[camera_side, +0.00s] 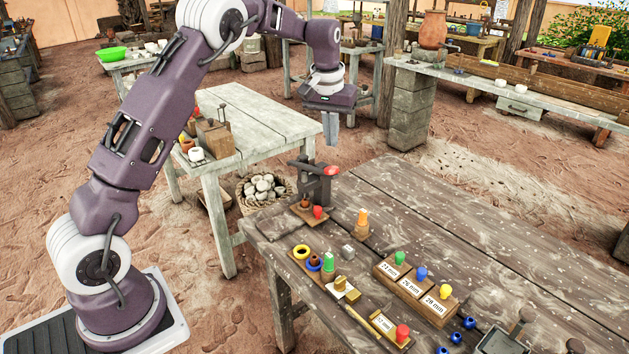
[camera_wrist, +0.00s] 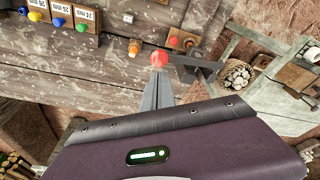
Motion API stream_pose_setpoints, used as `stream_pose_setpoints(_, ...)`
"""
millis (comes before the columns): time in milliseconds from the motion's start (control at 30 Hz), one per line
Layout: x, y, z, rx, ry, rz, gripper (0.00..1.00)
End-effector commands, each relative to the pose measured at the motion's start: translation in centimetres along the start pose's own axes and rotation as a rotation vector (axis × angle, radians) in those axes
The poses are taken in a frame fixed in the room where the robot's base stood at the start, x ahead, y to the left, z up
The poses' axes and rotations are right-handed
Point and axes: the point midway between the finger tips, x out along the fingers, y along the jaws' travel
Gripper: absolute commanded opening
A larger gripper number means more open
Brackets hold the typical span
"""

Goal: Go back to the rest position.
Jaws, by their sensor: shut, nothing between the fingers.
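My gripper (camera_side: 330,128) hangs from my raised arm, pointing down, in the side view. Its fingers are together with nothing between them. It is above and apart from the dark wooden table, beyond the table's far left corner. In the wrist view the closed fingers (camera_wrist: 157,90) point towards the table, and a red knob (camera_wrist: 158,59) shows just past their tips. That red knob (camera_side: 331,170) tops a dark metal clamp-like tool (camera_side: 315,186) at the table's far left corner.
The dark table (camera_side: 470,215) holds labelled blocks (camera_side: 414,288) with green, blue and yellow knobs, an orange-topped piece (camera_side: 362,222), a wooden tray (camera_side: 310,268) and blue beads (camera_side: 457,337). A pale table (camera_side: 262,118) stands behind, with a basket of stones (camera_side: 264,189) on the ground.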

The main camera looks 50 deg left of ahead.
Motion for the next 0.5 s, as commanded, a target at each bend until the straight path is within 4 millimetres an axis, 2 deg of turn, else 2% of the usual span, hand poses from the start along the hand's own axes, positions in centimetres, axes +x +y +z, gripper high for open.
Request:
stream_pose_setpoints(67, -4.2, 0.7, 2.1, 0.022, 0.023, 0.037, 0.0)
stream_pose_setpoints(100, -6.8, 1.0, 4.0, 0.041, 0.038, 0.061, 0.0)
stream_pose_setpoints(167, -10.8, 1.3, 7.9, 0.085, 0.062, 0.098, 0.0)
stream_pose_setpoints(200, -13.1, 1.4, 10.8, 0.119, 0.08, 0.12, 0.0)
stream_pose_setpoints(267, -15.8, 1.3, 15.4, 0.177, 0.108, 0.148, 0.0)
stream_pose_setpoints(300, -17.1, 1.0, 18.7, 0.218, 0.128, 0.163, 0.0)
stream_pose_setpoints(367, -18.4, 0.3, 23.5, 0.282, 0.161, 0.178, 0.0)
stream_pose_setpoints(400, -18.6, -0.3, 26.5, 0.322, 0.182, 0.183, 0.0)
stream_pose_setpoints(500, -18.1, -1.9, 32.6, 0.409, 0.23, 0.184, 0.0)
